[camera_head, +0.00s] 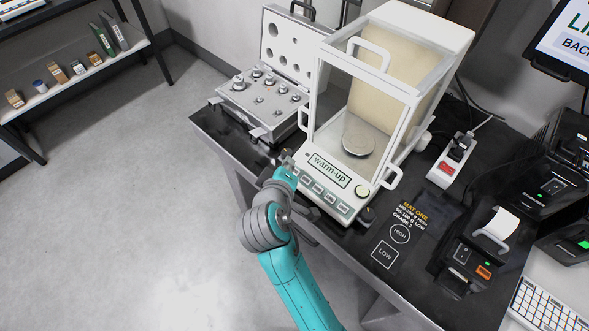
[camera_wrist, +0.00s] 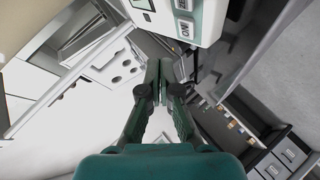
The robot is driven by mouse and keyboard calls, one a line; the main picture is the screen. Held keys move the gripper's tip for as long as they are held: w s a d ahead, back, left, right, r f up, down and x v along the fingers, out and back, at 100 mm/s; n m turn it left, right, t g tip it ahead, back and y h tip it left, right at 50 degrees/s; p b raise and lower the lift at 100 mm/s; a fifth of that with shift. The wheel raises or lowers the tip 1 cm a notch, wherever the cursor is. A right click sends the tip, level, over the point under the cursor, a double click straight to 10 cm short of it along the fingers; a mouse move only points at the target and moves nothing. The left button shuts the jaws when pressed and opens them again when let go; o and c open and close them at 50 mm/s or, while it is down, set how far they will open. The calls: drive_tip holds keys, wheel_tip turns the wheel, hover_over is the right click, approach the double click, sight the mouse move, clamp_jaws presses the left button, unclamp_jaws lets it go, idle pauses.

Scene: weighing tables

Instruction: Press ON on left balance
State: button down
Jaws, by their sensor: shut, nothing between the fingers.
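The white balance (camera_head: 318,215) stands on the dark table with its clear draft shield closed around a round pan (camera_head: 358,138). Its display (camera_head: 327,170) reads "warm-up". A row of keys (camera_head: 318,193) runs along the front panel below the display; I cannot read their labels. The balance front with two keys also shows at the top of the wrist view (camera_wrist: 207,22). My gripper (camera_head: 287,158) is at the balance's front left corner, close to the left end of the panel. In the wrist view my gripper (camera_wrist: 160,66) is shut and empty. I cannot tell whether it touches the balance.
An open weight case (camera_head: 262,95) with several metal weights stands left of the balance. A power strip (camera_head: 451,160), a black mat (camera_head: 415,222) with HIGH and LOW marks and a printer (camera_head: 480,250) lie right. A shelf (camera_head: 80,75) stands far left; floor between is clear.

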drive_tip(key=shift+s+a+r, duration=0.15)
drive_tip(key=shift+s+r, duration=0.05)
drive_tip(key=shift+r, duration=0.45)
drive_tip(key=shift+s+a+r, duration=0.1)
drive_tip(key=shift+s+r, duration=0.05)
drive_tip(key=shift+r, duration=0.45)
